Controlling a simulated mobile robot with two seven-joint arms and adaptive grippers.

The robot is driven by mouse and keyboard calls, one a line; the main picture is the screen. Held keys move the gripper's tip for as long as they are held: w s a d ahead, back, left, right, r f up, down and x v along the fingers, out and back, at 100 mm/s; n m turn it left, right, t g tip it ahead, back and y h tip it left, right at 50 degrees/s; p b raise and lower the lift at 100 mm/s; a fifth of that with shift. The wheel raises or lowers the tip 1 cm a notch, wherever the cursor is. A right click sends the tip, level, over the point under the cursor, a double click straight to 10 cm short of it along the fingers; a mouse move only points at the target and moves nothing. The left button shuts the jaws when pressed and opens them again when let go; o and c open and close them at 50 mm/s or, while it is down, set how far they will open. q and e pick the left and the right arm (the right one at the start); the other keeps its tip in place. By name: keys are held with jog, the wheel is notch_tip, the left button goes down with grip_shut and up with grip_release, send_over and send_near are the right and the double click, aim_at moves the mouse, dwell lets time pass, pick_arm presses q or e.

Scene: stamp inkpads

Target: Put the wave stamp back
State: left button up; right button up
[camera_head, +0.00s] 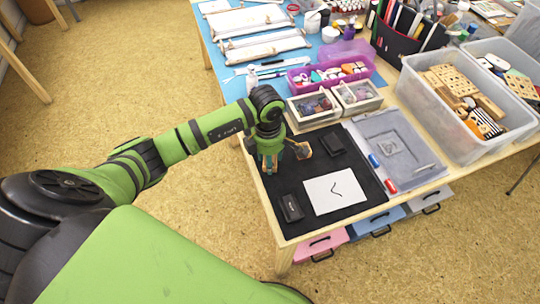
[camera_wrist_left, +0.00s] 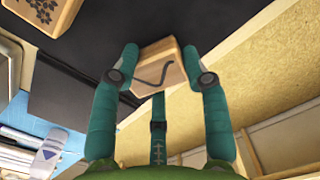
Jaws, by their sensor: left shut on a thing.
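My left gripper (camera_head: 270,160) is over the left edge of the black mat (camera_head: 352,215). In the wrist view its teal fingers (camera_wrist_left: 164,75) are shut on the wave stamp (camera_wrist_left: 158,70), a wooden block with a dark wave line on its face. In the head view the fingers mostly hide this stamp. Another wooden stamp (camera_head: 302,150) with a dark dotted pattern is beside the gripper; it also shows at the top left of the wrist view (camera_wrist_left: 42,12). A white paper (camera_head: 335,193) with a printed wave mark lies on the mat. My right gripper is not in view.
Black inkpads (camera_head: 291,208) (camera_head: 333,144) lie on the mat. A grey tray (camera_head: 410,140) is to its right, and small wooden boxes (camera_head: 313,108) stand behind. A clear bin (camera_head: 455,110) of wooden blocks is at the right.

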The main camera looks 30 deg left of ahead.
pick_arm(q)
jog(key=shift+f, duration=0.1)
jog(key=shift+f, duration=0.15)
jog(key=o, duration=0.9)
jog(key=shift+o, duration=0.4)
jog(key=shift+r, duration=0.3)
jog(key=shift+w+r, duration=0.1)
jog(key=shift+r, duration=0.2)
notch_tip(320, 180, up, 11)
jog(key=b, duration=0.2)
jog(key=shift+a+r+b, duration=0.15)
jog(key=shift+a+b, duration=0.05)
jog(key=shift+b, duration=0.1)
